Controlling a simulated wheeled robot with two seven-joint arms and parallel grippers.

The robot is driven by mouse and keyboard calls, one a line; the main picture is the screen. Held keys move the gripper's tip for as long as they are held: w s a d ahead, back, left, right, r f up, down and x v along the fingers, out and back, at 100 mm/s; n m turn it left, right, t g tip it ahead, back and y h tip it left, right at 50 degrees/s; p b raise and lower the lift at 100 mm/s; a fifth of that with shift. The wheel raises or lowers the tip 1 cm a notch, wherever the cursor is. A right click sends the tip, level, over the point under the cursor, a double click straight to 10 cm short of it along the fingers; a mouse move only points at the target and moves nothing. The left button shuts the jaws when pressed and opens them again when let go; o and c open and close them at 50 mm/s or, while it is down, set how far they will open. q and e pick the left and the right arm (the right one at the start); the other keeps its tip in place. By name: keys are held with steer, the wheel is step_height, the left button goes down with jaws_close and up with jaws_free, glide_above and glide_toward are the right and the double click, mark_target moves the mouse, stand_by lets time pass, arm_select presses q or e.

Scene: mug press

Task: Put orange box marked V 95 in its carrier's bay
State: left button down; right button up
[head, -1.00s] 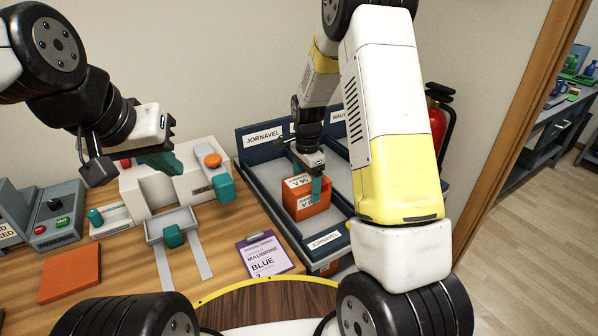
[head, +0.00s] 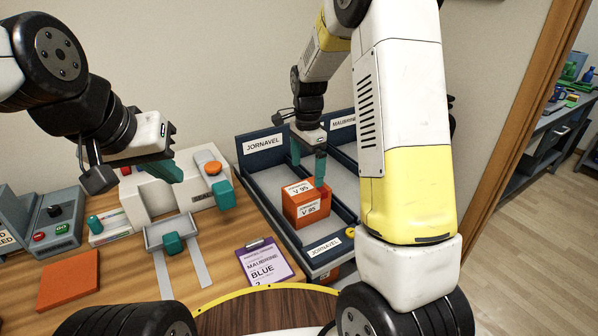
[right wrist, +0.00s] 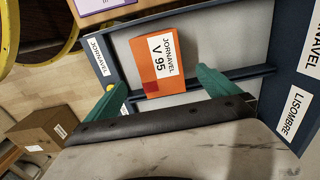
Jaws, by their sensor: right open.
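The orange box marked V 95 (head: 306,208) stands in the left bay of the dark blue carrier (head: 257,186), whose back and front labels read JORNAVEL. The right wrist view shows its label, JORNAVEL V 95 (right wrist: 152,78). My right gripper (head: 308,160) is open just above the box, its teal fingers apart and not holding it. In the right wrist view the open fingers (right wrist: 160,92) show with the box beyond them. My left gripper (head: 166,168) hangs over the white press at left; only one teal finger shows clearly.
A purple clipboard (head: 268,262) reading MAUBRINE BLUE lies left of the carrier. The white press (head: 150,195) with an orange knob and an orange mat (head: 68,281) are further left.

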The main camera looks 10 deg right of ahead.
steer(key=s+d+r+n+t+y, duration=0.1)
steer(key=s+r+n+t+y, duration=0.15)
steer(key=s+r+n, duration=0.7)
steer(key=s+r+n+t, duration=0.2)
steer(key=s+r, duration=0.2)
steer(key=s, duration=0.3)
steer(key=s+r+n+t, duration=0.1)
steer(key=s+r, duration=0.3)
steer(key=s, duration=0.4)
steer(key=shift+s+r+n+t, duration=0.2)
steer(key=shift+r+n+t, duration=0.15)
steer(key=shift+n, duration=0.5)
steer(key=shift+d, duration=0.1)
